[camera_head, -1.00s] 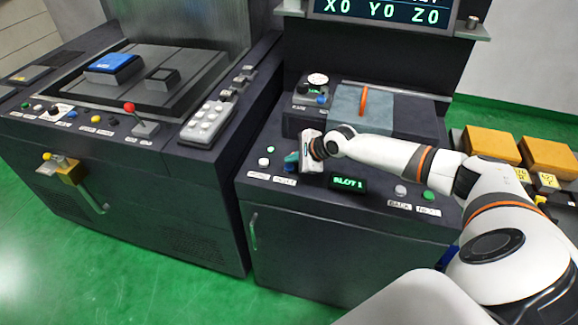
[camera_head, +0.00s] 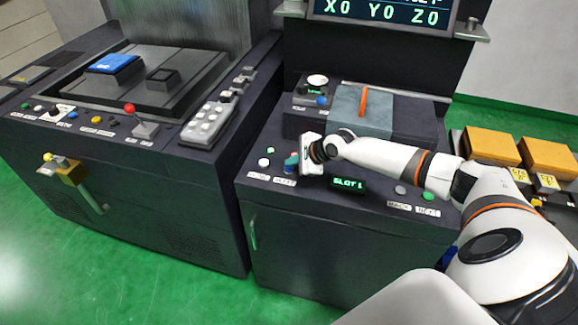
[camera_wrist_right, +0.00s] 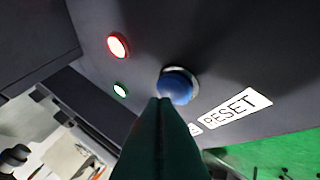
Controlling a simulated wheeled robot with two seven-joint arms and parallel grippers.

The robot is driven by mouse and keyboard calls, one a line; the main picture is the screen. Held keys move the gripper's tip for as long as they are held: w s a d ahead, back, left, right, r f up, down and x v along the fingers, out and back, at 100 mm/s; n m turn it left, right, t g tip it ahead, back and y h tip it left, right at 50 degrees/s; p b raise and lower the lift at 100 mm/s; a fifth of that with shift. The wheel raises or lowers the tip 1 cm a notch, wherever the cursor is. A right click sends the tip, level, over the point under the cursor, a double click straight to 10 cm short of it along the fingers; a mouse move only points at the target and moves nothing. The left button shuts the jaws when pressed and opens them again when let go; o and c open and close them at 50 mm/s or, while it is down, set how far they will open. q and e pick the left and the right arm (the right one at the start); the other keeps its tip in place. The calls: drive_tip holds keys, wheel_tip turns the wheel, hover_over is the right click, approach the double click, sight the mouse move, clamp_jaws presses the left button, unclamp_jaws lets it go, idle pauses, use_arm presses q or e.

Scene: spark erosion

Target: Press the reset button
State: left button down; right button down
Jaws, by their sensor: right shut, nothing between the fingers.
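The reset button is a round blue cap (camera_wrist_right: 178,84) in a metal ring, beside a white RESET label (camera_wrist_right: 238,106) in the right wrist view. My right gripper (camera_wrist_right: 164,102) is shut and empty. Its dark green fingertips overlap the button's lower edge in that view; I cannot tell whether they touch it. In the head view my right gripper (camera_head: 291,164) is low over the console's left front, just above the label row (camera_head: 284,182). It largely hides the button there. My left gripper is not in view.
Two lit buttons sit beside the reset button: one red-rimmed (camera_wrist_right: 118,46), one green-rimmed (camera_wrist_right: 120,90). A SLOT 1 display (camera_head: 348,184) is just right of the gripper. A grey button (camera_head: 400,190) and a green button (camera_head: 428,196) are farther right.

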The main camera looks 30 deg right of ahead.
sight(292, 169)
drive_tip(key=shift+f, duration=0.55)
idle(0.9)
drive_tip(key=shift+r+p, duration=0.9)
drive_tip(key=shift+p, duration=0.2)
wheel_tip(292, 169, up, 5)
drive_tip(key=p, duration=0.6)
drive_tip(key=shift+a, duration=0.1)
idle(0.7)
